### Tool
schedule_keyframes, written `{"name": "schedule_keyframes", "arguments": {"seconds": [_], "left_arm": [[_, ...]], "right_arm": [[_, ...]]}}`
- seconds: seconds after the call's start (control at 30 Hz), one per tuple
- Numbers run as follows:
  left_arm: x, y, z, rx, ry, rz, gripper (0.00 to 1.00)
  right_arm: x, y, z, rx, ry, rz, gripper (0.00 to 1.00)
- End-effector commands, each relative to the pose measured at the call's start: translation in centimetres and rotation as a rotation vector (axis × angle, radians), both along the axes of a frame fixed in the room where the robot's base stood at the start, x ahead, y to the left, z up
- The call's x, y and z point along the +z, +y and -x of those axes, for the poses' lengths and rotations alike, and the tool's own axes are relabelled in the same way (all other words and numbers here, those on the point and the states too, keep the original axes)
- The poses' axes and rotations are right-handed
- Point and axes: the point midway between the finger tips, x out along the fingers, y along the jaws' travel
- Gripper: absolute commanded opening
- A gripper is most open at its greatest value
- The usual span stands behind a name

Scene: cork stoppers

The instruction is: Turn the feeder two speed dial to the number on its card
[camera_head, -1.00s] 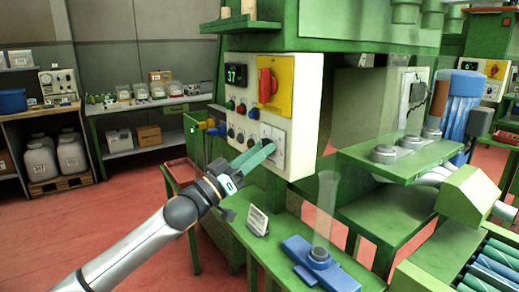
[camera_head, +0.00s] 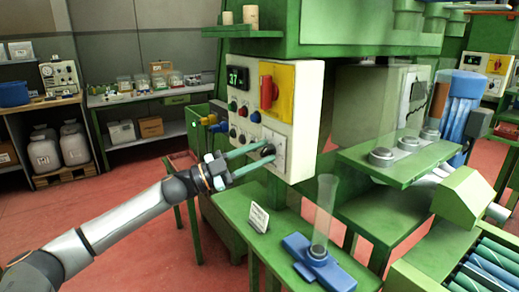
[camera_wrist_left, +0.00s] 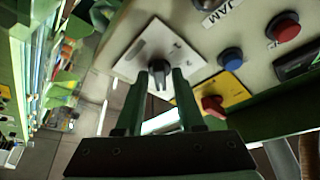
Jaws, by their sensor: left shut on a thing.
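The dark speed dial (camera_head: 268,150) sits on a pale plate low on the cream control panel (camera_head: 310,95). In the left wrist view the dial (camera_wrist_left: 158,72) shows as a black knob between the two fingertips, on its white plate (camera_wrist_left: 150,48). My left gripper (camera_head: 263,147) has its green fingers on both sides of the knob and is shut on it; the fingers also show in the left wrist view (camera_wrist_left: 160,80). My right gripper is not in view.
The panel also carries a red switch on a yellow plate (camera_head: 275,88), a small green-digit display (camera_head: 237,79) and several buttons. A clear tube on a blue base (camera_head: 318,257) stands on the ledge below. Green machine parts lie to the right.

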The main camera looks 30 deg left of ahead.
Motion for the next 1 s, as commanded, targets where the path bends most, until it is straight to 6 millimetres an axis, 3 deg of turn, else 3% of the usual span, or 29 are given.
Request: {"name": "schedule_keyframes", "arguments": {"seconds": [0.5, 1.0], "left_arm": [[0.6, 0.2, -0.1, 0.002, -0.188, -0.457, 0.0], [0.7, 0.2, -0.1, 0.002, -0.338, -0.818, 0.0]], "right_arm": [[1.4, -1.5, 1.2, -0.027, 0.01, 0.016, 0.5], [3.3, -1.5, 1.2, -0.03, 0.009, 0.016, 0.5]]}}
